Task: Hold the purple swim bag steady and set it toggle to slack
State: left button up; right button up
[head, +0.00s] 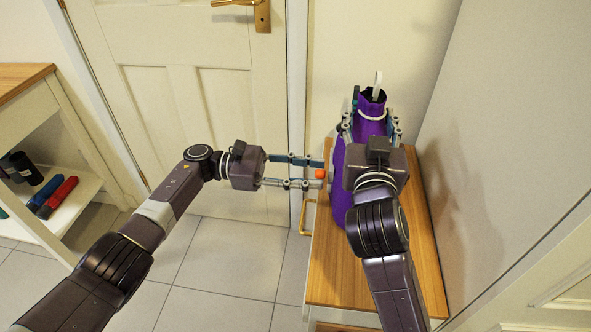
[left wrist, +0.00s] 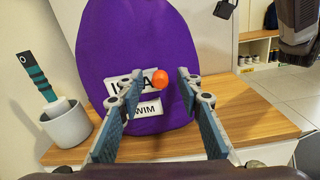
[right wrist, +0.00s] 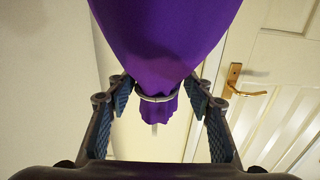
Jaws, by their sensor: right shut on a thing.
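The purple swim bag (head: 339,200) stands upright on the wooden-topped cabinet, with a pale cord (head: 372,115) round its narrow neck. A white label (left wrist: 148,109) shows on its front in the left wrist view. An orange ball (left wrist: 160,78), seemingly the toggle, shows in front of the bag. My left gripper (head: 317,173) is open, its fingertips on either side of the ball with gaps in the left wrist view. My right gripper (right wrist: 157,90) is shut on the bag near its neck. My right wrist hides part of the bag in the head view.
The cabinet's wooden top (head: 424,270) stands beside a plain wall on the right. A grey pot (left wrist: 68,132) with a teal-handled tool stands beside the bag. A white door (head: 190,100) is behind, and a shoe shelf (head: 75,210) is at the left.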

pick_arm(q)
jog(key=w+a, duration=0.2)
jog(key=a, duration=0.9)
jog(key=shift+a, duration=0.25)
jog(key=shift+w, duration=0.1)
pick_arm(e)
jog(key=o, duration=1.7)
